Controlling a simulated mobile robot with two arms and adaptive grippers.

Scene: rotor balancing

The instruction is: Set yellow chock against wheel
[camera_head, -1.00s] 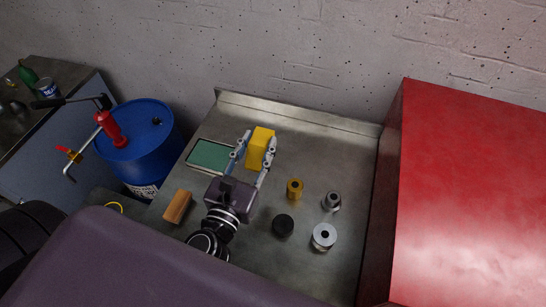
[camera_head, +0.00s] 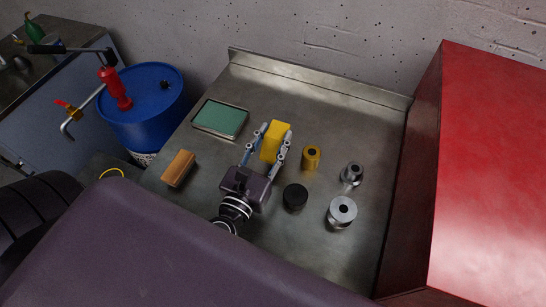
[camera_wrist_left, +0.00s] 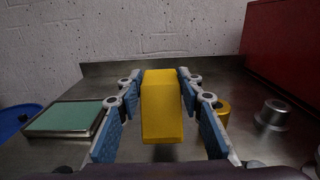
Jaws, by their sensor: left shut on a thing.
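The yellow chock (camera_head: 276,142) is a yellow block between the fingers of my left gripper (camera_head: 269,146), above the steel bench. The left wrist view also shows the chock (camera_wrist_left: 161,108) between the blue finger pads of my gripper (camera_wrist_left: 160,110). The gripper is shut on it. My right gripper is not in view.
On the steel bench (camera_head: 300,93) are a green-topped tray (camera_head: 220,118), a brown block (camera_head: 178,168), a brass cylinder (camera_head: 311,158), a black disc (camera_head: 295,197) and two silver parts. A blue drum (camera_head: 140,110) stands left. A red cabinet (camera_head: 490,180) bounds the right.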

